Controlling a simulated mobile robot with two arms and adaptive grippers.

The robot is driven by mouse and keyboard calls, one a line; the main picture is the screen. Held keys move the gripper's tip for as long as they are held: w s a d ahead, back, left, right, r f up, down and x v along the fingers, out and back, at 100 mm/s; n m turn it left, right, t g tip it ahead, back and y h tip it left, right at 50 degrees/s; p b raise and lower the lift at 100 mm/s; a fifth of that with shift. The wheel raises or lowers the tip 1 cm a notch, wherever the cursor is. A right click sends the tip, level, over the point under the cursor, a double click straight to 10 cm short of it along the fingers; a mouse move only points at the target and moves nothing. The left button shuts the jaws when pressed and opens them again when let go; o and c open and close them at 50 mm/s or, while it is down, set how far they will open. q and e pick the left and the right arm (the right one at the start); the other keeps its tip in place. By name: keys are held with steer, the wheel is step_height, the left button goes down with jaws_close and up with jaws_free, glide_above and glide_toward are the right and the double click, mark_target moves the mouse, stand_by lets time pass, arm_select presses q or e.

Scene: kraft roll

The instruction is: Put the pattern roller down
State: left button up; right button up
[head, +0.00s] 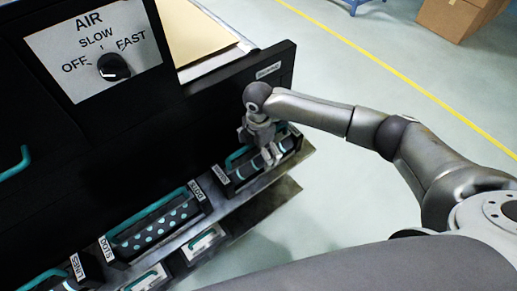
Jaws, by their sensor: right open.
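My right gripper (268,158) comes in from the right and points down over the rightmost slot of a dark rack along the machine's lower front. A dark pattern roller with pale teal marks (247,167) and a teal handle lies in that slot, right at my fingertips. The jaws are open around or just above it; I cannot tell whether they touch it. The gripper hides part of this roller. A dotted roller (152,227) with a teal handle lies in the middle slot. My left gripper is not in view.
The black machine carries an air knob (113,67) and a teal handle (15,163) at the left. A lower shelf holds further framed pieces (204,243). A cardboard box (455,17) stands at the top right. The floor beyond the yellow line is mostly clear.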

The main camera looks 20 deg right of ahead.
step_height(320, 180, up, 12)
steer(key=shift+r, duration=0.15)
stand_by(0.4)
steer(key=shift+s, duration=0.1)
stand_by(0.4)
